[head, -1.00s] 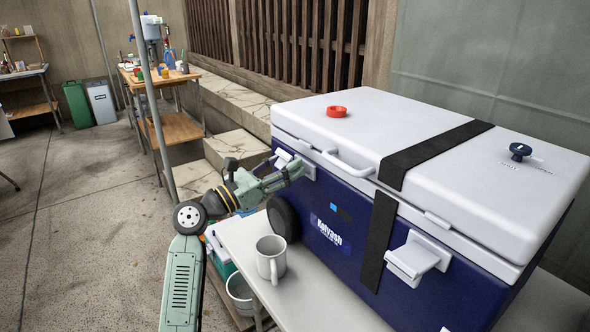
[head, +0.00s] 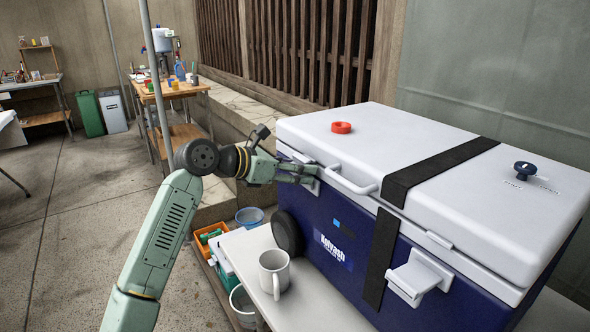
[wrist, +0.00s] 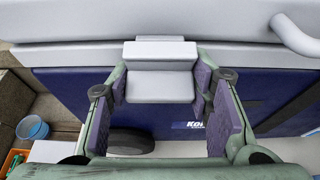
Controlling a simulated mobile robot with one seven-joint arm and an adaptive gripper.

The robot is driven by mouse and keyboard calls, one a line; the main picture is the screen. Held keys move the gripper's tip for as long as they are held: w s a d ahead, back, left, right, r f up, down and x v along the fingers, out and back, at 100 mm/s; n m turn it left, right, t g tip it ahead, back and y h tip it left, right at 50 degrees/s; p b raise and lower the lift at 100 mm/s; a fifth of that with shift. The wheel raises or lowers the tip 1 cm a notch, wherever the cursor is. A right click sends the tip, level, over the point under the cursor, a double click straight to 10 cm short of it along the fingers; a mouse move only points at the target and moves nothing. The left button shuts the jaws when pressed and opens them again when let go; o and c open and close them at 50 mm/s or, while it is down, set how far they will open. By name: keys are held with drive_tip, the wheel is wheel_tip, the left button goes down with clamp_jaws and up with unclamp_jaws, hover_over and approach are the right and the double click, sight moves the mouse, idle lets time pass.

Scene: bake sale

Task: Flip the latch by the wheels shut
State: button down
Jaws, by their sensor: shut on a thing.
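The large cooler (head: 430,130) has a white lid and a dark blue body. The white latch by the wheels (wrist: 160,86) is on its front, at the left end, above the black wheel (head: 287,232). My gripper (head: 312,178) is at that latch, with its fingers closed on the latch's two sides. In the wrist view my gripper (wrist: 160,92) frames the latch, its purple pads left and right of it. In the head view the fingers hide most of the latch; whether its flap lies flat is hard to tell. The other latch (head: 419,277) sticks out from the front.
A white mug (head: 273,273) stands on the light table (head: 245,245) before the cooler. A lid handle (head: 350,184) is just right of my gripper. A black strap (head: 383,245) crosses the cooler. Bins stand below left.

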idle(0.3)
drive_tip(key=c, duration=0.8)
unclamp_jaws()
drive_tip(key=v, duration=1.2)
drive_tip(key=shift+r, duration=0.1)
